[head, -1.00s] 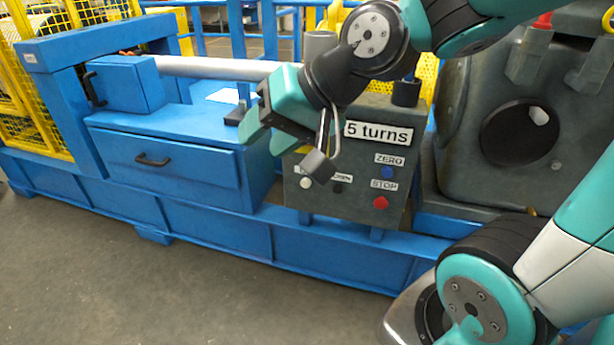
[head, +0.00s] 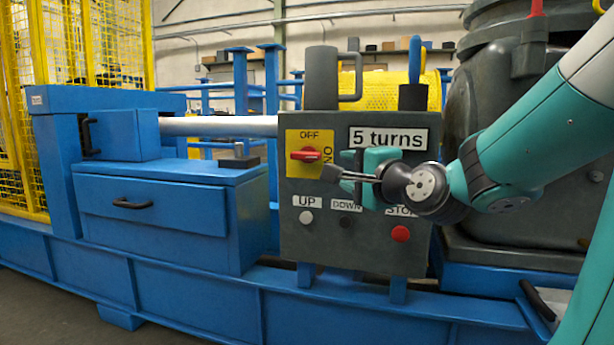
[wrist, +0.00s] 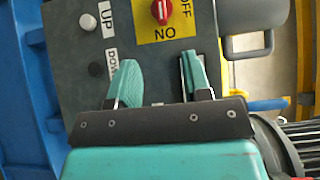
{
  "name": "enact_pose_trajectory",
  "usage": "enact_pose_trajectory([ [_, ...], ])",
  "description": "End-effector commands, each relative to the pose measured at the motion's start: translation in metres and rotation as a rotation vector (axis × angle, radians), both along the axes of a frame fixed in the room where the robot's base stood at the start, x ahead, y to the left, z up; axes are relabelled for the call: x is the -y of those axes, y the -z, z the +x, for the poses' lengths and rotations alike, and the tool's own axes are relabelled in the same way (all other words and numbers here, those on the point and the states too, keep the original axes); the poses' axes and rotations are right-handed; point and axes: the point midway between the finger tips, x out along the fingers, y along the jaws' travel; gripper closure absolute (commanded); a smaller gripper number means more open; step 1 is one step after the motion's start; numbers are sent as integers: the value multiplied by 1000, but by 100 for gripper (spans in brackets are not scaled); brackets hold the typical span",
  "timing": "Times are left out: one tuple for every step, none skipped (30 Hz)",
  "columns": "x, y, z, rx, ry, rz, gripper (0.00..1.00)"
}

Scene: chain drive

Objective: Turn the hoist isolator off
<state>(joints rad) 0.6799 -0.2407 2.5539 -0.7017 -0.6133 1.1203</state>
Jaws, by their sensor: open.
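The hoist isolator is a red rotary handle (head: 305,155) on a yellow plate (head: 294,171) at the upper left of the grey control box. OFF is printed above the handle and ON to its right. The handle lies level, in line with ON. In the wrist view the red handle (wrist: 161,12) is at the top edge, ahead of the fingers. My gripper (head: 352,178) is open and empty, in front of the box just right of the handle. In the wrist view its fingers (wrist: 160,72) are apart, short of the yellow plate and not touching the handle.
UP (head: 306,217) and DOWN (head: 346,220) buttons and a red STOP button (head: 401,234) sit below. The "5 turns" sign (head: 389,138) is beside the isolator. A grey handled cylinder (head: 321,78) stands on the box. A blue drawer cabinet (head: 160,202) is left.

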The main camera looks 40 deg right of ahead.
Motion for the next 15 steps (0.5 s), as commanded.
enact_pose_trajectory([
  [1,-3,3,-1,0,3,55],
  [1,-4,5,0,0,5,55],
  [2,-5,8,-1,-1,6,55],
  [2,-6,12,-2,-2,6,55],
  [2,-7,15,-3,-3,6,55],
  [2,-7,20,-4,-3,7,55],
  [2,-7,24,-6,-4,7,55],
  [2,-7,28,-6,-4,6,55],
  [3,-8,32,-6,-4,5,55],
  [4,-8,35,-8,-6,4,55],
  [4,-8,38,-7,-7,4,55],
  [4,-8,41,-6,-9,4,55],
  [4,-8,44,-7,-9,4,55],
  [5,-8,46,-6,-9,4,55],
  [5,-8,50,-7,-8,3,55],
])
